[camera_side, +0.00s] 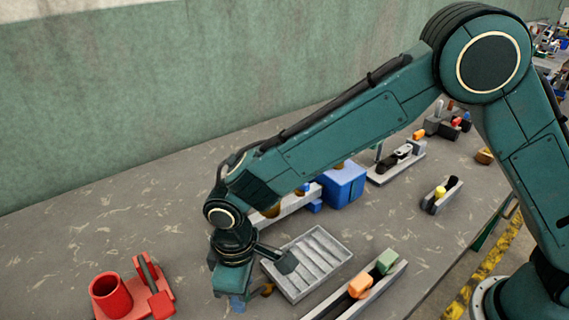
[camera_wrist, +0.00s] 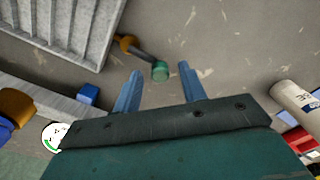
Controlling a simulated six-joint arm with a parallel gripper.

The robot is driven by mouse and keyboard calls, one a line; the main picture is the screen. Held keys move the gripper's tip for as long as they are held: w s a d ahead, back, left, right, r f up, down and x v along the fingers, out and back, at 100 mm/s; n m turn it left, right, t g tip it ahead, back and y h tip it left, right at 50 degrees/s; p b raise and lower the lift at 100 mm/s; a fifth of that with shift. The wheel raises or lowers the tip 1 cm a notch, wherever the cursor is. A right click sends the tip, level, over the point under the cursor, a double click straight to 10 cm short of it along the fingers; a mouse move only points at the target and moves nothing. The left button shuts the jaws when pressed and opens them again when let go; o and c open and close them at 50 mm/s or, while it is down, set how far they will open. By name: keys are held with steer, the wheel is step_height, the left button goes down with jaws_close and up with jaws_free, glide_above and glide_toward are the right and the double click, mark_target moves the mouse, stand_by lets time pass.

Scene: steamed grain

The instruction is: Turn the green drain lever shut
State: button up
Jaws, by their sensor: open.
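In the side view only the brass part (camera_side: 267,290) shows by the tray (camera_side: 343,240); the green end is hidden there. My gripper (camera_wrist: 160,68) is open, its two blue fingers apart, with the green end appearing between the fingertips. I cannot tell how deep it sits between them. In the side view my gripper (camera_side: 237,304) points down near the tray's left corner.
A red cup (camera_side: 110,296) and red bracket (camera_side: 152,285) stand at the left. A grey holder (camera_side: 330,305) with orange and green blocks lies right of the tray. A blue box (camera_side: 343,186) stands behind it. A white cylinder (camera_wrist: 295,98) is right in the wrist view.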

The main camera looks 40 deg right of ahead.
step_height(320, 180, up, 14)
steer(key=shift+f, duration=0.15)
stand_by(0.5)
steer(key=s+d+r+m+t, duration=0.1)
steer(key=d+r, duration=0.2)
steer(key=d, duration=0.4)
steer(key=s+d+r+m+t+y, duration=0.1)
steer(key=s+d+r+m, duration=0.1)
steer(key=d+r, duration=0.3)
steer(key=s+d+r+m, duration=0.1)
steer(key=d+r, duration=0.1)
steer(key=d, duration=0.6)
steer(key=s+d+f+m+t+h, duration=0.1)
steer(key=s+d+m+t, duration=0.2)
steer(key=s+d, duration=1)
steer(key=shift+s+f+m+t, duration=0.15)
steer(key=shift+s+m+t, duration=0.2)
steer(key=shift+m, duration=0.55)
